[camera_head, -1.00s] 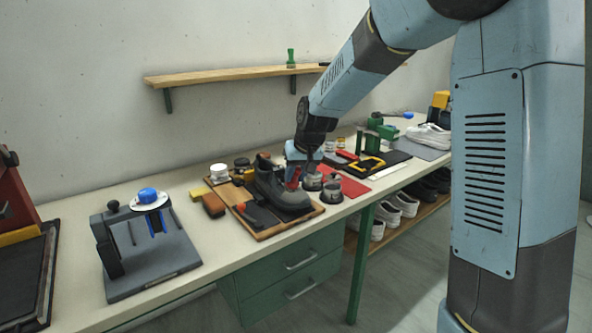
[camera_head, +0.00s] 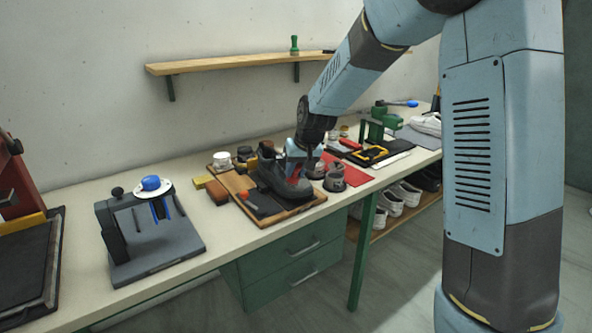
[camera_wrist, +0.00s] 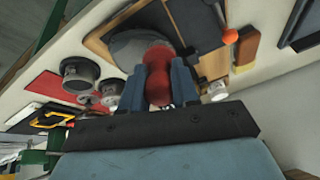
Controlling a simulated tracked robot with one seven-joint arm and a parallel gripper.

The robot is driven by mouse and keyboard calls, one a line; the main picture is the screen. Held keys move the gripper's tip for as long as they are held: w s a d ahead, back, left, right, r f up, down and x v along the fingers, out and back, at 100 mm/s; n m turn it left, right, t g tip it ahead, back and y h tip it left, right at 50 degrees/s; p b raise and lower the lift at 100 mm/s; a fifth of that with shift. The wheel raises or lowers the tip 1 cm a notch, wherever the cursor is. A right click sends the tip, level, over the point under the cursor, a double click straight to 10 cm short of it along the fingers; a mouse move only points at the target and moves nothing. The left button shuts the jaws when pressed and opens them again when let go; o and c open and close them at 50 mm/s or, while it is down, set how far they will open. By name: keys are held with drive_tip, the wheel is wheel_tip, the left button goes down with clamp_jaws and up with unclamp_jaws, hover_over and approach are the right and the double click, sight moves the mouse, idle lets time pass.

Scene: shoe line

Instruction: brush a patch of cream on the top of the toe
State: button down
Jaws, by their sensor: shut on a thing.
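The dark grey shoe (camera_head: 274,180) sits on a wooden board on the bench, its toe pointing right. My gripper (camera_head: 294,175) is at the toe, over its top or just beside it. In the wrist view, my gripper (camera_wrist: 159,70) has its two blue fingers shut on a red handle (camera_wrist: 158,88), likely the brush. Its far end meets the rounded grey toe (camera_wrist: 130,46); I cannot tell whether it touches. The bristles are hidden, and I see no cream on the toe. Two grey tins (camera_head: 334,178) stand right of the shoe; one also shows in the wrist view (camera_wrist: 80,74).
A brown block (camera_head: 217,192), a yellow block and a white jar (camera_head: 221,160) stand left of and behind the shoe. An orange-tipped tool (camera_head: 247,199) lies on the board. A grey stand (camera_head: 160,252) is further left, with bare bench between.

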drive_tip(key=shift+x, duration=0.9)
idle(0.4)
drive_tip(key=w+d, duration=0.5)
drive_tip(key=d, duration=0.2)
drive_tip(key=shift+d, duration=0.2)
idle(1.0)
drive_tip(key=shift+s+a, duration=0.85)
drive_tip(key=shift+a, duration=0.35)
drive_tip(key=shift+s+a, duration=0.8)
drive_tip(key=shift+a, duration=0.45)
drive_tip(key=shift+s+a, duration=0.85)
drive_tip(key=shift+a, duration=0.35)
drive_tip(key=shift+w+a, duration=0.1)
drive_tip(key=shift+w+r, duration=0.1)
